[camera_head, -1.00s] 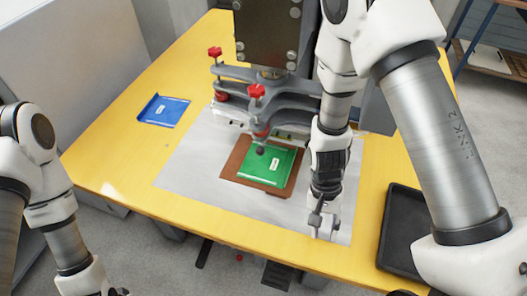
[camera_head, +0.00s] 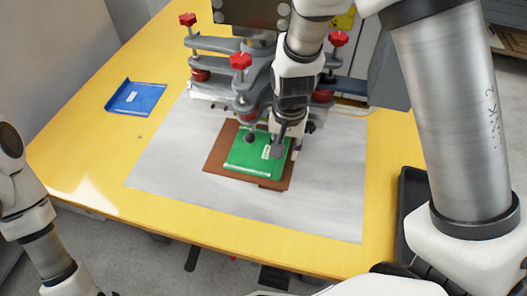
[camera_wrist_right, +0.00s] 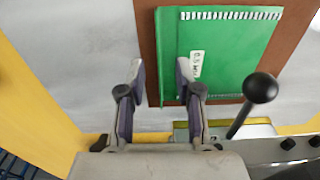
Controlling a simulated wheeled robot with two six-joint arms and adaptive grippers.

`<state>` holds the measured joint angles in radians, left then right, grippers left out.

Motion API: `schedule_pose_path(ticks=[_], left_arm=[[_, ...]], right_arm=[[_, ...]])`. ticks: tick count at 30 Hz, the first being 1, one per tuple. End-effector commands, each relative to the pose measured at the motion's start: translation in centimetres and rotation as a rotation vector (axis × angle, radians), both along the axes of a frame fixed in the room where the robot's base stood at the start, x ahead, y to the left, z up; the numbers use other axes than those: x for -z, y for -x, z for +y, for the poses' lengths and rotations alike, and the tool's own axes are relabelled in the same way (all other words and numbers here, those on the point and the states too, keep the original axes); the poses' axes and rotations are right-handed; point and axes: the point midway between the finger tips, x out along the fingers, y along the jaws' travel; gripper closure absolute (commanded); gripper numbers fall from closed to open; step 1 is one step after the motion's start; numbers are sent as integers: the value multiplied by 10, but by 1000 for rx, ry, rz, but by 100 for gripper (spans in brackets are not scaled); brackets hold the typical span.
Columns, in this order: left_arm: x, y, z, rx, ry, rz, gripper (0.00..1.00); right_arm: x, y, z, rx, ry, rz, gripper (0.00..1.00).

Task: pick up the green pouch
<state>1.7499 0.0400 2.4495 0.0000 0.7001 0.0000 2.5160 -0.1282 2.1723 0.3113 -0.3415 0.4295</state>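The green pouch (camera_head: 250,152) with a white label lies flat on a brown board (camera_head: 216,158) in front of the press. My right gripper (camera_head: 282,151) is at the pouch's right edge. In the right wrist view, the green pouch (camera_wrist_right: 232,60) lies ahead of the gripper (camera_wrist_right: 160,78). The fingers are apart, one beside the pouch and one over its near side, with the pouch's edge between them. I cannot tell whether they touch it. My left arm is at the left, its gripper out of the picture.
The press (camera_head: 225,45) with red knobs stands right behind the pouch. Its black ball-ended lever (camera_wrist_right: 260,88) is close to the gripper. A blue pouch (camera_head: 135,98) lies at the left on the yellow table (camera_head: 75,135). A dark tray (camera_head: 411,190) is at the right.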

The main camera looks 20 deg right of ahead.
Motion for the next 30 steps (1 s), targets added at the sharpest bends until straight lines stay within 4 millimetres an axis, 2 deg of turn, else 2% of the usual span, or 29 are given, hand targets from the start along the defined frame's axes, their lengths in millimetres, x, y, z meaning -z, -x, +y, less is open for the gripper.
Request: schedule_pose_path(ticks=[1,6,12,15,30], left_arm=[[5,0,0,0,0,0,39],[10,0,0,0,0,1,39],[12,0,0,0,0,0,39],[12,0,0,0,0,1,39],[9,0,0,0,0,0,39]], right_arm=[[18,5,1,0,1,19,66],[42,10,1,2,-1,31,66],[44,10,1,2,0,30,66],[44,9,1,1,0,29,100],[40,5,0,0,1,17,100]])
